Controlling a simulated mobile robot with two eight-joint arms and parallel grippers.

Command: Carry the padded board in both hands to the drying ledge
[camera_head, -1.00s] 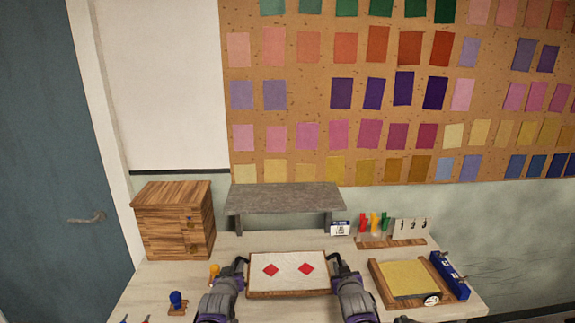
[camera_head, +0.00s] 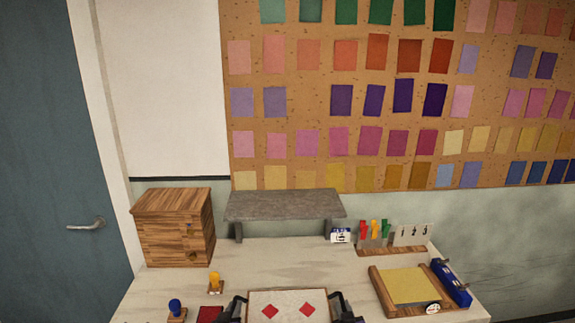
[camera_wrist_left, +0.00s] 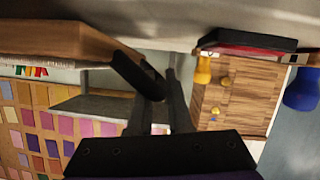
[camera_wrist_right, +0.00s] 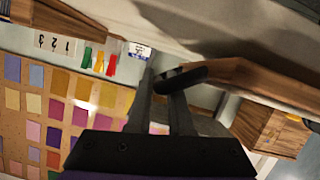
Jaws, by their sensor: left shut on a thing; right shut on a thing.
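The padded board (camera_head: 288,299) is pale with two red diamonds and lies at the bottom of the head view, its near part cut off. Its wooden edge shows in the left wrist view (camera_wrist_left: 60,38) and the right wrist view (camera_wrist_right: 265,82). My left gripper (camera_head: 238,304) is shut on its left end, and its fingers show in the left wrist view (camera_wrist_left: 150,85). My right gripper (camera_head: 339,303) is shut on its right end; its fingers show in the right wrist view (camera_wrist_right: 180,78). The grey drying ledge (camera_head: 285,206) stands at the back, its top bare.
A wooden cabinet (camera_head: 172,228) stands left of the ledge. A yellow peg (camera_head: 215,281), a blue peg (camera_head: 175,307) and a red pad (camera_head: 209,314) are front left. A yellow-topped wooden tray (camera_head: 408,287) and blue block (camera_head: 452,282) are right. Tabletop before the ledge is clear.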

